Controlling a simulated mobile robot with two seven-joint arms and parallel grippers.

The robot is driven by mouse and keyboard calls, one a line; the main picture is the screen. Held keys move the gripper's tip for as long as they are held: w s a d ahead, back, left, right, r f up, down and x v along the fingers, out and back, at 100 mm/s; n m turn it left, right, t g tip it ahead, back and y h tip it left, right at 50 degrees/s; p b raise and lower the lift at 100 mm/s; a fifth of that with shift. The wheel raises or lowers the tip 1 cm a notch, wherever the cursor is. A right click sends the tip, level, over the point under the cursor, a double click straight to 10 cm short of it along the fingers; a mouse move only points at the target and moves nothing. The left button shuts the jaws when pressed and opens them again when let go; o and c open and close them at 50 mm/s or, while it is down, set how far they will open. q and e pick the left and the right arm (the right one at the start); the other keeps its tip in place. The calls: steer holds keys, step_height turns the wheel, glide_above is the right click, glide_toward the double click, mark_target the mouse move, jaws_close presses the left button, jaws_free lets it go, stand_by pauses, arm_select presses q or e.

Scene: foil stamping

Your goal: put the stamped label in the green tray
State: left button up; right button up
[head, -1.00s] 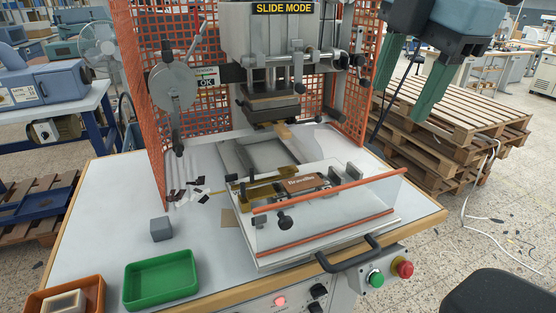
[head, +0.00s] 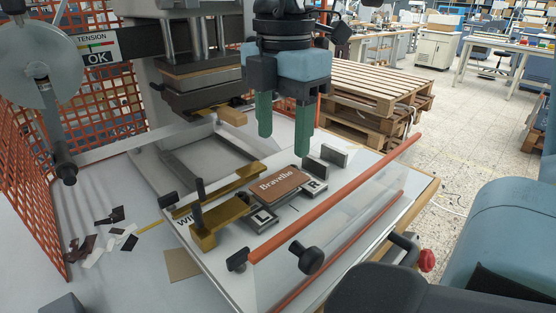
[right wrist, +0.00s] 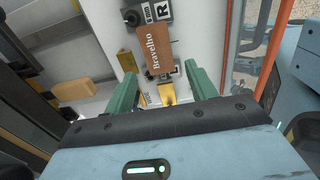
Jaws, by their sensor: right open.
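The stamped label (head: 273,187) is a brown rectangle with pale "Bravelho" lettering. It lies on the press's slide plate, beside the brass clamp bar (head: 215,224). It also shows in the right wrist view (right wrist: 156,52). My right gripper (head: 284,142) is open and empty, with its green fingers pointing down above and behind the label, apart from it. In the right wrist view its fingers (right wrist: 163,78) stand wide apart, with the label's near end between and beyond them. The green tray is outside both current views. My left gripper is not in view.
The press head (head: 195,83) stands left of my right gripper. The clear guard with an orange rail (head: 335,202) borders the slide plate in front. Two grey blocks (head: 324,162) stand right of the label. Dark scraps (head: 88,250) lie on the table at left.

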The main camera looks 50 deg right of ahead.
mark_target(280, 182)
steer(key=shift+w+d+f, duration=0.1)
steer(key=shift+w+f, duration=0.05)
steer(key=shift+f, duration=1.55)
steer(key=shift+w+f, duration=0.1)
steer(key=shift+f, duration=1.6)
steer(key=shift+c, duration=0.3)
steer(key=c, duration=0.7)
